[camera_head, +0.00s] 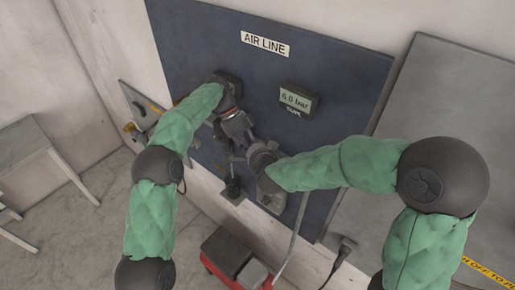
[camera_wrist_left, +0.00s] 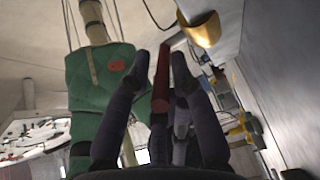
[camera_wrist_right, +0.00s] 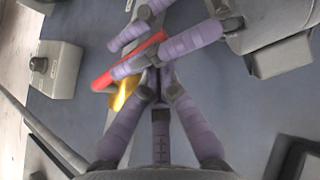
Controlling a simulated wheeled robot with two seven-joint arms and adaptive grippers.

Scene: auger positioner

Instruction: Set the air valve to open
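A red handle (camera_wrist_right: 130,62) with a yellow part (camera_wrist_right: 125,92) beside it shows in the right wrist view. The handle also stands between my left gripper's fingers in the left wrist view (camera_wrist_left: 160,92). My left gripper (camera_head: 235,122) is at the blue panel, its fingers spread to either side of the handle; a gap shows beside it. My right gripper (camera_wrist_right: 160,85) has its fingertips drawn together close to the handle and yellow part; nothing is seen between them. In the head view the grippers and arms mostly hide the valve.
The blue panel (camera_head: 330,70) carries an AIR LINE label (camera_head: 265,44) and a display (camera_head: 295,100) reading 6.0 bar. A red and black box (camera_head: 235,260) stands below. A grey board (camera_head: 450,90) leans at right. A white table (camera_head: 25,145) is at left.

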